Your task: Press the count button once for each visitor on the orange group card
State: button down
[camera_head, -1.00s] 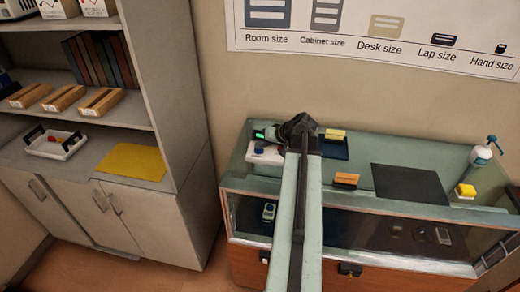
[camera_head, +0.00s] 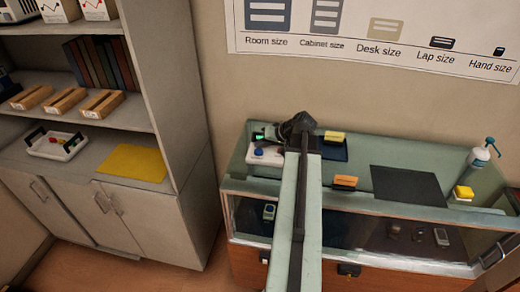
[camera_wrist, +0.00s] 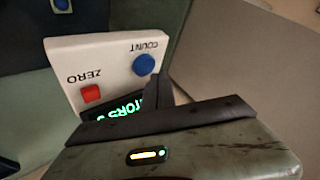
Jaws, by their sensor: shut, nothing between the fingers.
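The white counter box (camera_head: 266,158) stands at the left end of the glass case top. In the wrist view it shows upside down, with a blue COUNT button (camera_wrist: 143,64), a red ZERO button (camera_wrist: 91,93) and a green-lit display (camera_wrist: 126,107). The display is partly hidden by my gripper, and its number cannot be read. My gripper (camera_wrist: 158,88) is shut and empty, its dark tip close to the blue button; contact cannot be told. In the head view my gripper (camera_head: 279,130) is over the box's back part. The orange card (camera_head: 345,182) stands on the case; its writing is too small to read.
A yellow card (camera_head: 334,136) is on a dark mat behind my arm. A black mat (camera_head: 409,185), a yellow block (camera_head: 463,193) and a pump bottle (camera_head: 481,156) are to the right. Shelves with a white tray (camera_head: 55,149) stand at left.

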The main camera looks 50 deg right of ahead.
aim_at(261, 152)
jog(key=shift+r, duration=0.1)
notch_tip(261, 152, up, 5)
jog(key=p, duration=0.5)
dwell(0.7)
